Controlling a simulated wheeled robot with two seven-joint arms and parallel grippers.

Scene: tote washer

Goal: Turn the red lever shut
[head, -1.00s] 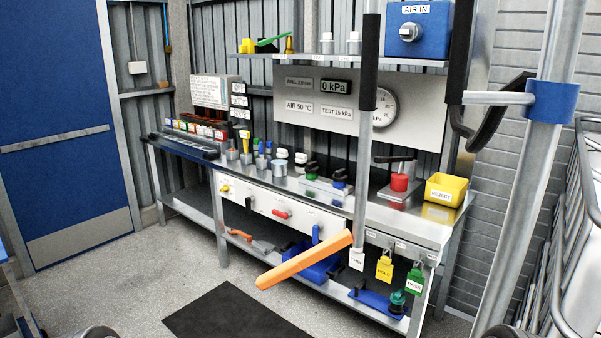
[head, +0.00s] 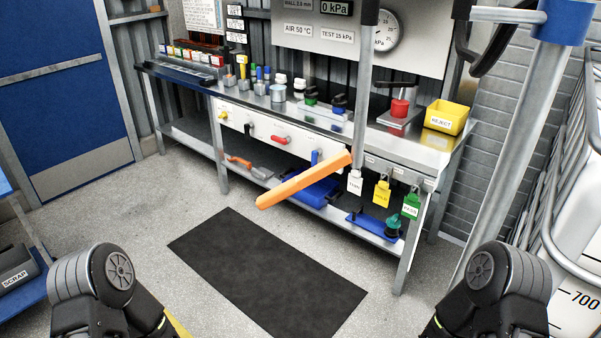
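The red lever (head: 280,139) sits on the white panel (head: 262,131) along the front of the workbench, lying roughly sideways. On the same panel are a yellow lever (head: 222,116) to its left, a black one (head: 248,128) nearer to it, and an upright blue lever (head: 315,158) to its right. Neither gripper is in view; only parts of my two arms show at the bottom left and bottom right corners, well short of the bench.
An orange bar (head: 300,182) slants in front of the bench, right of and below the red lever, near a grey upright post (head: 361,110). A black mat (head: 265,275) lies on clear floor. A thick grey pole (head: 515,130) and a metal cage stand at right.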

